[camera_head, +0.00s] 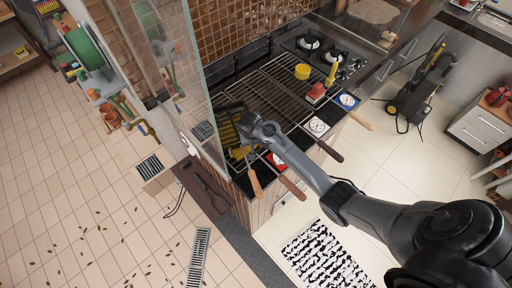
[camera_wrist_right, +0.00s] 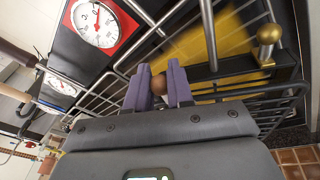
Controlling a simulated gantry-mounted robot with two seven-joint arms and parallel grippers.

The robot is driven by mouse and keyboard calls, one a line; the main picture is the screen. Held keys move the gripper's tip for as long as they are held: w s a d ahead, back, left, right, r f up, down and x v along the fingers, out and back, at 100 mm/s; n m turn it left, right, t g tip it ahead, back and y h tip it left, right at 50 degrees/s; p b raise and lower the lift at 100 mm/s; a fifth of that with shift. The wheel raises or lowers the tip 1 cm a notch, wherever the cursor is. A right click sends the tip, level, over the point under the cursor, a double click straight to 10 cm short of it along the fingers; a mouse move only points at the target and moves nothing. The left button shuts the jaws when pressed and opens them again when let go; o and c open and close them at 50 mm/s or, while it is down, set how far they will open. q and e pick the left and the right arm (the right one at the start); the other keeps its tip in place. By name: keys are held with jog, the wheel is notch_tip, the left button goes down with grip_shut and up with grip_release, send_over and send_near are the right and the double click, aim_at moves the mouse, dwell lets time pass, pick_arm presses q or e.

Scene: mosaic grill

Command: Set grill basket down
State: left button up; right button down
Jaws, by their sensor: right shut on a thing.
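The grill basket (camera_head: 232,119), a dark wire frame, shows at the left end of the grill counter in the head view, partly hidden by my right gripper. In the right wrist view, its dark wires (camera_wrist_right: 285,90) lie beyond and to the right of the fingers. My right gripper (camera_wrist_right: 158,88), with purple fingers, is shut on a rounded brown end that seems to be the basket's handle. In the head view this gripper (camera_head: 250,124) is over the counter's left end. Whether the basket touches the surface below is unclear. My left gripper is not in view.
Wire grates (camera_head: 272,92) with wooden handles cover the counter's middle. A red-framed dial (camera_wrist_right: 94,22) is close to the fingers in the wrist view. A glass panel (camera_head: 203,85) stands just left. Red and yellow items (camera_head: 316,92) and burners (camera_head: 310,42) are farther right.

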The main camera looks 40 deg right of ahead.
notch_tip(320, 180, down, 3)
jog(key=shift+f, duration=0.35)
jog(key=c, duration=1)
grip_release()
jog(key=shift+s, duration=0.1)
jog(key=shift+r, duration=0.1)
